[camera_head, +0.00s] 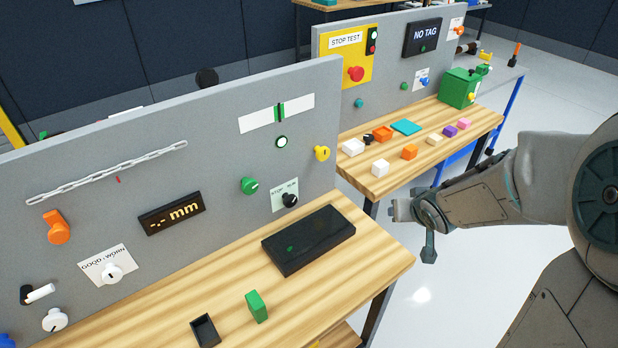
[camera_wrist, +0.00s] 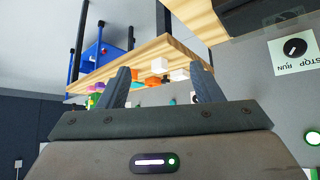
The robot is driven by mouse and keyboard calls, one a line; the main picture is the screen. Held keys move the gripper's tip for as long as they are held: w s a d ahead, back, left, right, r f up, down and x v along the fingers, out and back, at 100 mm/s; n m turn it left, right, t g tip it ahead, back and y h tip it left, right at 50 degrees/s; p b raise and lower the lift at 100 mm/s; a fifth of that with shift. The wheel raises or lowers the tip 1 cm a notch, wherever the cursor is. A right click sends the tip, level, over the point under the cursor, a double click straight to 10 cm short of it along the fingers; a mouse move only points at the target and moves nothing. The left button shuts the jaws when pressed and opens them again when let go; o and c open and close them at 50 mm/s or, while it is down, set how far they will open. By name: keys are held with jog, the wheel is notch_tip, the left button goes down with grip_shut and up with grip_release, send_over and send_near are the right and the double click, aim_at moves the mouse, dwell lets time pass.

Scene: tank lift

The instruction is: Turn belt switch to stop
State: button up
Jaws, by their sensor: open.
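The belt switch (camera_head: 289,200) is a black round knob on a pale STOP/RUN label, low on the right part of the near grey panel. It also shows upside down at the right edge in the wrist view (camera_wrist: 294,48). I cannot tell for sure which word its mark points to. My gripper (camera_head: 414,228) is to the right of the switch, beyond the near table's right end and apart from the panel. In the wrist view its fingers (camera_wrist: 158,80) are spread, with nothing held between them.
A black flat box (camera_head: 308,240) lies on the near wooden table (camera_head: 378,262) below the switch. A green knob (camera_head: 249,186) and a yellow knob (camera_head: 322,153) flank it on the panel. The far table (camera_head: 375,187) holds several small blocks.

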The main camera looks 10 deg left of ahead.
jog(key=w+a+f+n+y, duration=0.1)
jog(key=w+a+f+y, duration=0.1)
jog(key=a+f+y, duration=0.6)
jog(key=g+y+b, duration=0.1)
jog(key=g+y, duration=0.1)
jog(key=y, duration=0.2)
send_near(293, 201)
jog(key=v, duration=0.4)
jog(key=shift+s+d+r, duration=0.15)
jog(key=shift+s, duration=0.1)
jog(key=shift+a, duration=0.35)
jog(key=x, duration=1.3)
jog(key=shift+w+d, duration=0.15)
jog(key=shift+w, duration=0.15)
jog(key=c, duration=1)
